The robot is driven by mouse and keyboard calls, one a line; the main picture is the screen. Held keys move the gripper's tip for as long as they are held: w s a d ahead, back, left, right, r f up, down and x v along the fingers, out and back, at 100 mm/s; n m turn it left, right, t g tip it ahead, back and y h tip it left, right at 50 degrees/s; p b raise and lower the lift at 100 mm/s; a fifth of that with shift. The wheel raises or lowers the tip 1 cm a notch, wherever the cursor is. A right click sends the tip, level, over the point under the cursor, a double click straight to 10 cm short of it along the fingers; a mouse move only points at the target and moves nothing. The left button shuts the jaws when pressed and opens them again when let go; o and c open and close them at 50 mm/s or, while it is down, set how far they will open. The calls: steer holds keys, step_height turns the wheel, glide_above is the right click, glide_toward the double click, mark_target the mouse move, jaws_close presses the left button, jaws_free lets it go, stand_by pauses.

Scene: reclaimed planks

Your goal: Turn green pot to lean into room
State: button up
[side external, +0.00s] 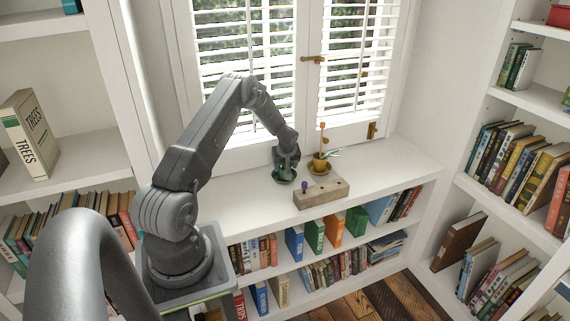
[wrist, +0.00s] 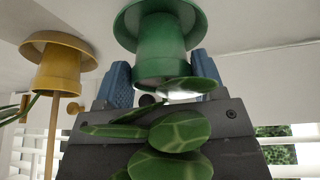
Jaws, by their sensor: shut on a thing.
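The green pot (side external: 284,176) stands on the white sill below the window, mostly hidden under my gripper (side external: 287,163) in the side view. In the wrist view the green pot (wrist: 162,48) shows upside down, with its green saucer at the top edge. The blue finger pads of my gripper (wrist: 162,82) sit on both sides of the pot, shut on it. Its thick green leaves (wrist: 165,138) spread across the gripper body, some reaching to the left in that picture. Which way the plant leans relative to the room cannot be told from the side view.
A yellow pot (side external: 320,164) with a stake and pale leaves stands close on the right; it also shows in the wrist view (wrist: 58,68). A wooden block (side external: 321,193) with a purple knob lies in front. The sill farther right is clear. Window shutters (side external: 243,60) stand behind.

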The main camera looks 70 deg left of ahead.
steer(key=o, duration=1.3)
steer(key=shift+c, duration=0.2)
steer(key=v, duration=1.4)
steer(key=d+r+m+t, duration=0.1)
steer(key=d+r+m, duration=0.2)
steer(key=d+r, duration=0.7)
steer(key=d+r+m+t, duration=0.1)
steer(key=d+r+m, duration=0.3)
steer(key=d+r, duration=0.55)
steer(key=s+d+r+m+t+h, duration=0.2)
steer(key=s+d+m, duration=0.7)
steer(key=s+d, duration=0.9)
steer(key=d+h, duration=0.2)
steer(key=d, duration=0.1)
steer(key=shift+s+d, duration=0.25)
steer(key=shift+d, duration=0.1)
